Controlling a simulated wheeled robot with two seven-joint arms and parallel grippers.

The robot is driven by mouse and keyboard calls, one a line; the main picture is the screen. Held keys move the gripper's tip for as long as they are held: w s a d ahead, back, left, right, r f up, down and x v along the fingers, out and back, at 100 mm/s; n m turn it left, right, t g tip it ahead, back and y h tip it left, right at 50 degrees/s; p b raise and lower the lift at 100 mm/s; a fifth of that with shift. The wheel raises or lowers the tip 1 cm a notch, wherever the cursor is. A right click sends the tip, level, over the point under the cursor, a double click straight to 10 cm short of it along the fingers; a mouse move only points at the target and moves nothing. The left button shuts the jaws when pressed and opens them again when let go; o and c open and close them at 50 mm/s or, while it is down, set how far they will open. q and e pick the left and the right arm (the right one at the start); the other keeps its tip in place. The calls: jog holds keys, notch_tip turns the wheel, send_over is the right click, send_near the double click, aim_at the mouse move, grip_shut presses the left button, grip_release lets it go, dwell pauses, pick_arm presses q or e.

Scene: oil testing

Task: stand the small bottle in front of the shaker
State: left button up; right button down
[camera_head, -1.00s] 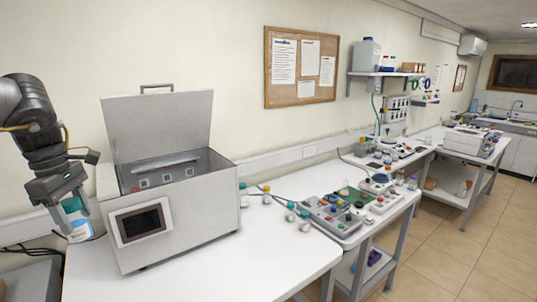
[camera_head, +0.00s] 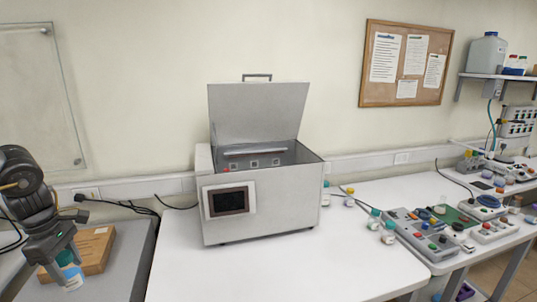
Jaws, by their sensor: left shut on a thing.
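The shaker (camera_head: 262,209) is a light grey metal box with a dark screen on its front and its lid raised, standing on the white bench. My left gripper (camera_head: 62,266) is low at the left edge of the view, left of the shaker and apart from it. It is shut on a small bottle (camera_head: 73,280) with a teal cap and a white and blue label. The fingers partly cover the bottle, which looks slightly tilted. My right gripper is out of view.
The white bench top (camera_head: 260,268) in front of the shaker is clear. Small capped bottles (camera_head: 388,237) and a grey instrument (camera_head: 420,236) are right of the shaker.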

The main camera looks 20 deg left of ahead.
pick_arm(q)
jog(key=s+d+f+b, duration=0.1)
jog(key=s+d+f, duration=0.1)
jog(key=s+f, duration=0.5)
jog(key=w+d+f+m+b, duration=0.2)
jog(key=d+f, duration=0.7)
jog(key=w+d+f+m+b, duration=0.2)
jog(key=d+f, duration=0.7)
jog(key=w+d+m+g+b, duration=0.1)
jog(key=w+d+m+b, duration=0.15)
jog(key=w+d, duration=0.4)
jog(key=w+d+m+b, duration=0.2)
jog(key=w+d+m, duration=0.15)
jog(key=d, duration=0.55)
jog(key=w+d+r+m+b, duration=0.2)
jog(key=w+d+r+m, duration=0.2)
jog(key=w+d+r, duration=0.3)
jog(key=shift+w+r+g, duration=0.3)
jog(key=shift+w+r, duration=0.3)
jog(key=shift+w, duration=0.55)
jog(key=shift+d, duration=0.15)
